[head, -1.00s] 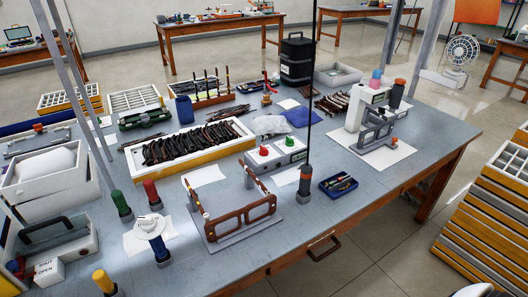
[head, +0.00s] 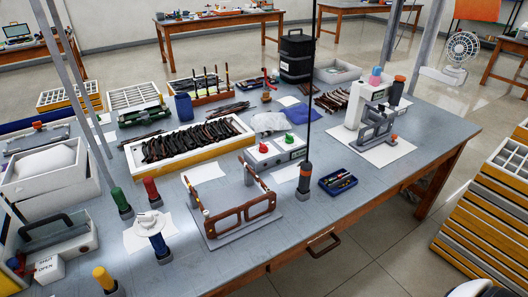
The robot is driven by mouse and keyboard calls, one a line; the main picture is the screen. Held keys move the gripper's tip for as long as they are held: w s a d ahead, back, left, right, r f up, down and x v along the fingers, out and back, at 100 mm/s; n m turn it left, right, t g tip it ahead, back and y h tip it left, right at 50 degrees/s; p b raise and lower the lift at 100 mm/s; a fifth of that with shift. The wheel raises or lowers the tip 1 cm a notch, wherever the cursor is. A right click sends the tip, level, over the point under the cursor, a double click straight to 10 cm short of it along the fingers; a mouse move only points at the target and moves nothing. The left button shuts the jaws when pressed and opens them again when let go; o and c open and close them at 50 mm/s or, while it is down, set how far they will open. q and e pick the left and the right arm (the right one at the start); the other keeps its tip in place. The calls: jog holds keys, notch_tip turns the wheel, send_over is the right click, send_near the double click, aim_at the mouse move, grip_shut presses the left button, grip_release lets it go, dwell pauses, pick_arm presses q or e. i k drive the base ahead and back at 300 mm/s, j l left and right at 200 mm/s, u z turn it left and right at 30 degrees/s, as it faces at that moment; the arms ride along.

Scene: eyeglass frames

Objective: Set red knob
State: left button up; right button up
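The red knob (head: 264,148) is on the top of a white control box (head: 277,157) near the middle of the workbench. It is a small rounded knob, and its exact setting is too small to read. A green knob (head: 289,139) stands to its right on the same box. The box's front is partly hidden by the upright temples of a brown eyeglass frame (head: 240,217) standing before it. Neither of my grippers is in view.
A tray of dark frames (head: 152,178) lies left of the box. A dark upright pole with an orange-topped base (head: 304,184) and a blue tool tray (head: 338,182) stand to the right. Green (head: 117,199) and red (head: 151,188) handles stand at front left. Bare bench lies at front right.

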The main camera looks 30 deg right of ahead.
aim_at(263, 148)
jog(key=i+l, duration=0.1)
jog(key=l, duration=0.3)
jog(key=i+l+u, duration=0.1)
jog(key=l, duration=0.3)
jog(key=i+l, duration=0.15)
jog(key=l, duration=0.25)
jog(key=u, duration=0.05)
